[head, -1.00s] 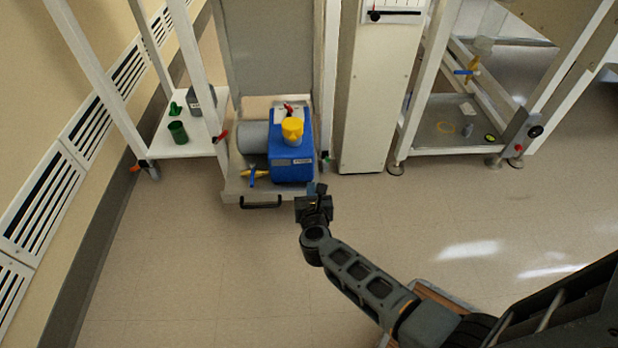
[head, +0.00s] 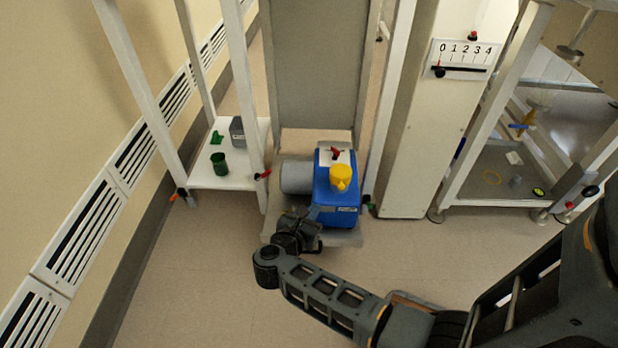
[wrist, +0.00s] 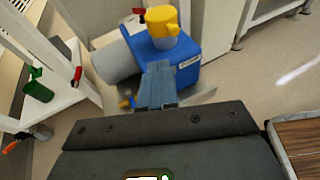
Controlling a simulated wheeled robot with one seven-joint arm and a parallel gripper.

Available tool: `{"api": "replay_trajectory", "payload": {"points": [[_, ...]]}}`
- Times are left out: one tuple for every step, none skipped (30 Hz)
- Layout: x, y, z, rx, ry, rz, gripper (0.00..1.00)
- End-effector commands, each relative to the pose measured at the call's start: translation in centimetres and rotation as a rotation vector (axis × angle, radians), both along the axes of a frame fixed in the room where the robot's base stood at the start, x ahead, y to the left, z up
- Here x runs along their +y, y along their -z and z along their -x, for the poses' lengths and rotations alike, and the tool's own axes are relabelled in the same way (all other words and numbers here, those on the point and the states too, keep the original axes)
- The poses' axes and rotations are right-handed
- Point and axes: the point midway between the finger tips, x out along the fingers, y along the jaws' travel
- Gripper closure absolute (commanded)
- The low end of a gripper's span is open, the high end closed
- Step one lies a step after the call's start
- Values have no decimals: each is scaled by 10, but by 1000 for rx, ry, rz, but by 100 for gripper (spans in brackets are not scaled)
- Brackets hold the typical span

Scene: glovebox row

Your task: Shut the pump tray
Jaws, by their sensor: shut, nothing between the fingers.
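The pump tray (head: 345,238) is a pale, low tray at floor level between white frame posts, sticking out at the front. It bears a blue pump (head: 335,190) with a grey motor cylinder (head: 296,177) and a yellow cap (head: 340,178). In the wrist view the blue pump (wrist: 180,60) stands just beyond my fingers. My gripper (head: 312,214) is shut and empty, over the tray's front part. My gripper and arm hide the tray's front handle in the head view. My fingers (wrist: 157,85) also show in the wrist view; I cannot tell whether they touch anything.
A white shelf (head: 205,178) at the left holds a green cup (head: 219,163) and a grey container (head: 237,131). A white column (head: 410,150) with a numbered scale (head: 464,58) stands right of the tray. The floor in front is open.

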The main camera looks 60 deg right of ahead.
Motion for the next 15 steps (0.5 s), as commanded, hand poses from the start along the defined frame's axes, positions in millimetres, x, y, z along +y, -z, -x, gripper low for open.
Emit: {"api": "replay_trajectory", "payload": {"points": [[-1,0,1,1,7,-1,100],[-2,1,2,1,10,-2,100],[-4,2,2,2,12,-2,100],[-6,3,2,2,12,-2,100],[-9,4,2,2,12,-2,100],[-15,6,2,1,12,-1,100],[-19,7,2,1,13,-1,100],[-24,9,2,1,13,-1,100],[-31,11,2,1,13,-1,100],[-36,13,2,0,14,-1,100],[-42,15,2,0,14,-1,100],[-50,18,2,0,13,-1,100],[-56,20,2,0,14,-1,100],[-61,22,2,0,14,-2,100],[-69,24,2,0,14,-2,100]]}}
